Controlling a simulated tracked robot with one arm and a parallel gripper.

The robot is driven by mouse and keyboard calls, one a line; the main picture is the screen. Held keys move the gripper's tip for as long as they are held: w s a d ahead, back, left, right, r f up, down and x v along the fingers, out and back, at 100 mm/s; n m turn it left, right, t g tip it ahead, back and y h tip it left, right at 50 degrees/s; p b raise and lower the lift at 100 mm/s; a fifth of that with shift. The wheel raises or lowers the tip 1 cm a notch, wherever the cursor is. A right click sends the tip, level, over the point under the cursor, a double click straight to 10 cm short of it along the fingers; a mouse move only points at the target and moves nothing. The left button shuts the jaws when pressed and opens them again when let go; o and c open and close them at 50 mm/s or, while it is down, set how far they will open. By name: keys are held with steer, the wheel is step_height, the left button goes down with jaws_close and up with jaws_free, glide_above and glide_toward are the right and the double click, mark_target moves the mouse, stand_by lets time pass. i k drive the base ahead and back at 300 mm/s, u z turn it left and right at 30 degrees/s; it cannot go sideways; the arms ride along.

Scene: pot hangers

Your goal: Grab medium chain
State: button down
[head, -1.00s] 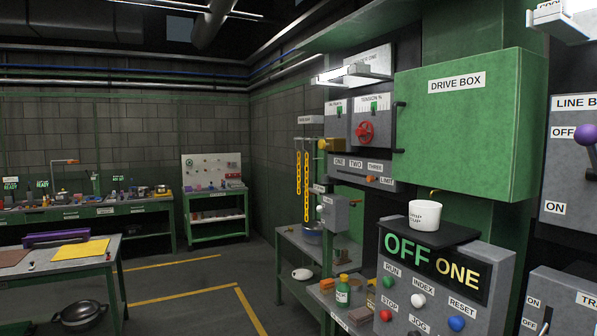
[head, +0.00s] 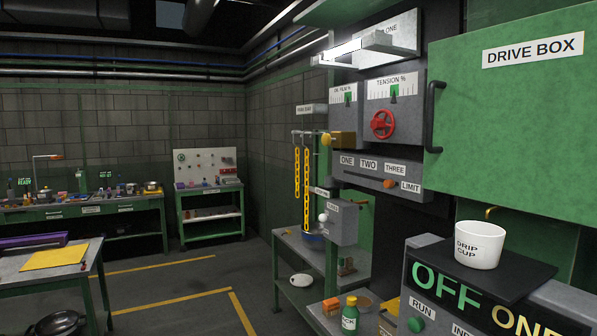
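Two yellow chains hang from a small rack at mid-picture, left of the grey control panel. The left chain (head: 297,172) is shorter. The right chain (head: 306,190) hangs lower, toward a blue bowl (head: 313,241) on a bench. Which of them is the medium one I cannot tell, as the label above the rack (head: 312,109) is too small to read. The chains are still some distance ahead of me. My gripper does not show in the head view.
The green drive box (head: 510,110) and its dark handle jut out on the right. A white drip cup (head: 480,245) stands on a black shelf. A green bottle (head: 350,314) stands on the near bench. Open floor (head: 190,285) lies to the left, with a table beyond.

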mark_target(297, 155)
steer(key=u, duration=0.3)
steer(key=i, duration=0.75)
steer(key=u, duration=0.6)
steer(key=i, duration=2.55)
steer(key=z, duration=1.2)
steer(key=i, duration=0.8)
steer(key=z, duration=0.45)
steer(key=k, duration=0.9)
steer(key=z, duration=0.2)
steer(key=i, duration=0.45)
